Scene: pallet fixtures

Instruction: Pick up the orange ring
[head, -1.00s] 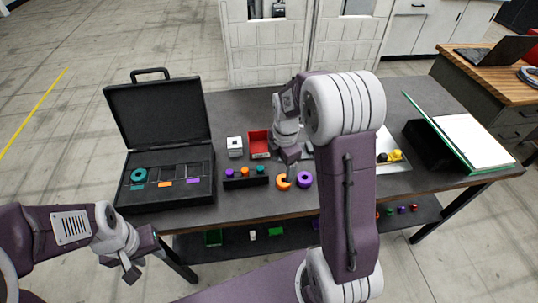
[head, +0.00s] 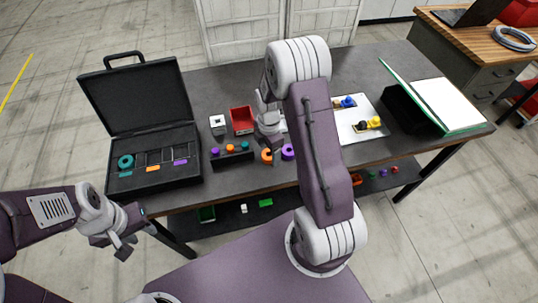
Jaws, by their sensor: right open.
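The orange ring (head: 266,156) lies on the dark table near its front edge, partly covered by my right gripper. A purple ring (head: 288,152) lies just right of it. My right gripper (head: 273,153) is open and points down right at the orange ring; I cannot tell whether its fingers touch the ring. My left gripper (head: 120,249) hangs in front of the table, away from the objects; its jaw opening is unclear.
A black case (head: 150,188) with its lid up stands at the left. A dark block with coloured pegs (head: 232,157), a red bin (head: 242,121) and a white cube (head: 217,124) stand nearby. A white board (head: 360,133) and a green-edged panel (head: 440,105) are at the right.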

